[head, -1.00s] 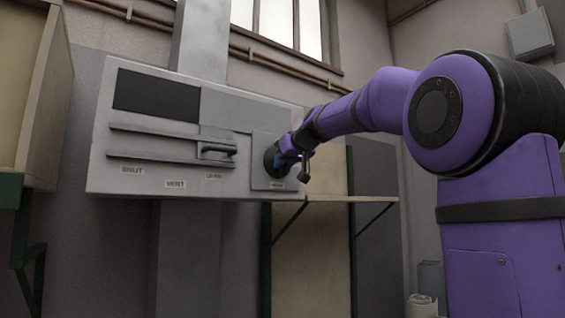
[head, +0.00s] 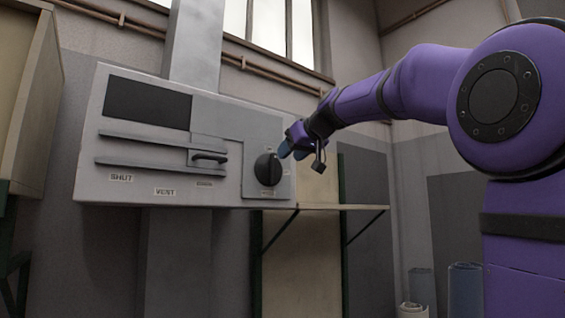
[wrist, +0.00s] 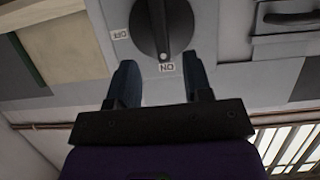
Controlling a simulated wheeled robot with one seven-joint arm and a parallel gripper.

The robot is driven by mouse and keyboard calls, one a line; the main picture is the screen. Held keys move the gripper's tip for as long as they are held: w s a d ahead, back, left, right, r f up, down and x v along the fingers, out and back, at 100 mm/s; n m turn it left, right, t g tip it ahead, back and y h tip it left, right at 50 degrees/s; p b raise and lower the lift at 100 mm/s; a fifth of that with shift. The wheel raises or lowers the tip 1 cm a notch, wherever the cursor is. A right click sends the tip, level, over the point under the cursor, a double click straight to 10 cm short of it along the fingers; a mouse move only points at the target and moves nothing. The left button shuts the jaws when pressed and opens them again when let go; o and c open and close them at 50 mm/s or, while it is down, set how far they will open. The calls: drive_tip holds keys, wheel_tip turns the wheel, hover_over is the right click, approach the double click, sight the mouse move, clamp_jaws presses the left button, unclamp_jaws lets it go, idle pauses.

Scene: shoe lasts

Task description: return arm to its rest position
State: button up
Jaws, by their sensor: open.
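My purple arm reaches in from the right in the head view, and my gripper (head: 301,153) is just right of the round black knob (head: 267,168) on the grey wall panel (head: 240,120). The wrist view shows my gripper (wrist: 158,82) open and empty, its two blue-grey fingers apart. The knob (wrist: 160,25) is beyond the fingertips and clear of them. In that upside-down view, labels "OFF" and "ON" sit by the knob, and its white mark is at "ON".
The panel has a slider handle (head: 209,158) in a slot, with labels "SHUT" (head: 121,177) and "VENT" (head: 165,191) below. A bracketed shelf (head: 340,207) is under the panel's right side. A cabinet (head: 30,110) stands at left. Rolls (head: 465,290) stand at lower right.

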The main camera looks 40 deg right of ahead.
drive_tip(key=shift+v, duration=0.85)
drive_tip(key=s+a+f+g, duration=0.2)
drive_tip(key=s+a+f, duration=0.3)
drive_tip(key=f, duration=0.8)
drive_tip(key=s+a+f+g, duration=0.3)
drive_tip(key=s+a+f, duration=0.2)
drive_tip(key=s+f, duration=0.6)
drive_tip(key=s+a+f+g, duration=0.3)
drive_tip(key=s+f, duration=0.6)
drive_tip(key=f, duration=0.6)
drive_tip(key=a, duration=0.2)
drive_tip(key=shift+a+f+m, duration=0.2)
drive_tip(key=shift+a+m, duration=0.05)
drive_tip(key=shift+m, duration=0.05)
